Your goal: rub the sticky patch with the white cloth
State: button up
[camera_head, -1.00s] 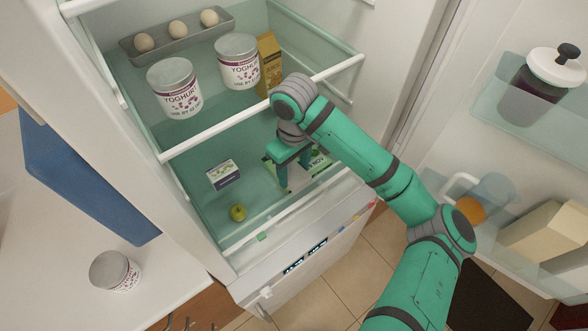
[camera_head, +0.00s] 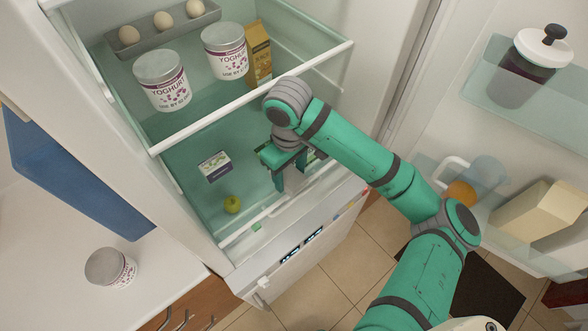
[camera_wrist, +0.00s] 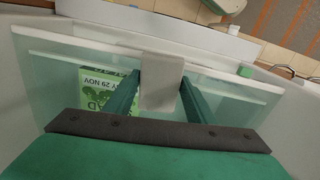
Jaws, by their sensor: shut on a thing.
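My gripper (camera_head: 291,181) reaches over the lower fridge shelf near its front edge, fingers pointing down. In the wrist view my gripper (camera_wrist: 160,78) has its two green fingers on either side of a pale, whitish cloth (camera_wrist: 161,88). The cloth hangs as a flat panel between them and reaches over the shelf's front edge in that view. I cannot pick out the sticky patch in either view; my arm and the cloth cover part of the shelf. Whether the cloth touches the glass is unclear.
A green-labelled packet (camera_wrist: 104,92) lies beside the fingers. Yoghurt tubs (camera_head: 162,82) and an egg tray (camera_head: 185,28) stand above. The open door is at right.

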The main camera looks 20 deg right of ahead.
jog(key=shift+w+a, duration=0.4)
jog(key=shift+w, duration=0.45)
jog(key=shift+w+a, duration=0.4)
jog(key=shift+w, duration=0.45)
jog(key=shift+w+r, duration=0.1)
jog(key=shift+w, duration=0.05)
jog(key=shift+s+d, duration=0.3)
jog(key=shift+s, duration=0.7)
jog(key=shift+s+d, duration=0.4)
jog(key=shift+s, duration=0.35)
jog(key=shift+s+d, duration=0.1)
jog(key=shift+r, duration=2.95)
jog(key=shift+r, duration=0.1)
jog(key=shift+r, duration=1.35)
